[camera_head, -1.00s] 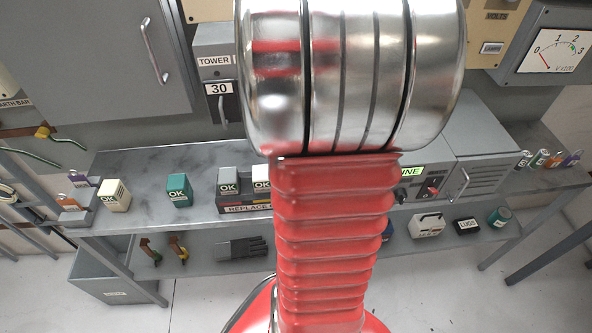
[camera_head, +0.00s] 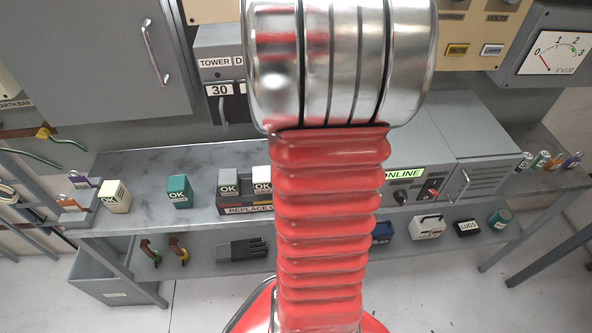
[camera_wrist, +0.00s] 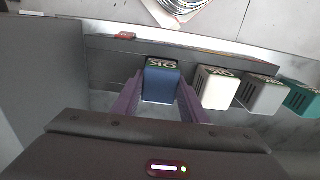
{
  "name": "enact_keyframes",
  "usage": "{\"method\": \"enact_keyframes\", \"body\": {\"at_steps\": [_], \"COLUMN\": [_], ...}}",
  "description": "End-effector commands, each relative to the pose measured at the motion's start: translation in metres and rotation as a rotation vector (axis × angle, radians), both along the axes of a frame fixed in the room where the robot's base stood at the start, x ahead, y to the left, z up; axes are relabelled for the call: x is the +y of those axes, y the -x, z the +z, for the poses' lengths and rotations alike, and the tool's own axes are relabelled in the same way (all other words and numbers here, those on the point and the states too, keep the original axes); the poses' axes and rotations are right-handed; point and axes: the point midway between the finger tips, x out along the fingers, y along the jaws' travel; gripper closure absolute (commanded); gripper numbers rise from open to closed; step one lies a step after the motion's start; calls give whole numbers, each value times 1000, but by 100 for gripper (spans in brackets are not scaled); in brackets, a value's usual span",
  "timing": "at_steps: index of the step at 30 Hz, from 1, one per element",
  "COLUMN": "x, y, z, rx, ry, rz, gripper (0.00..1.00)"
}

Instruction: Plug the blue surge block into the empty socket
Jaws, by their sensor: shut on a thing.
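The blue surge block (camera_wrist: 160,84), with a dark OK label on top, sits between the purple fingers of my gripper (camera_wrist: 160,92) in the wrist view. The gripper is shut on it. A white OK block (camera_wrist: 212,88) and a grey OK block (camera_wrist: 258,95) stand in a row beside it. In the head view the grey block (camera_head: 229,183) and white block (camera_head: 262,180) sit in a dark rack labelled REPLACE (camera_head: 238,210). My arm hides the gripper, the blue block and the rack's right part there. The empty socket is not visible, and I cannot tell whether the blue block is seated.
A teal block (camera_head: 179,190) and a cream block (camera_head: 115,196) stand on the bench (camera_head: 150,215) to the left. A grey unit with an ONLINE sign (camera_head: 404,173) stands right of my arm. The lower shelf holds a blue box (camera_head: 382,233) and a white case (camera_head: 427,226).

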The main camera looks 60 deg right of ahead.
Motion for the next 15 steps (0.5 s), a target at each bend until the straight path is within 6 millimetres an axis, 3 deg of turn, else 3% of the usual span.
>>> {"method": "enact_keyframes", "body": {"at_steps": [4,5,12,15], "x": [0,0,0,0], "y": [0,0,0,0], "z": [-2,-2,-2,-2], "rx": [0,0,0,0], "ry": [0,0,0,0], "rz": [0,0,0,0], "gripper": [87,60,43,43]}}
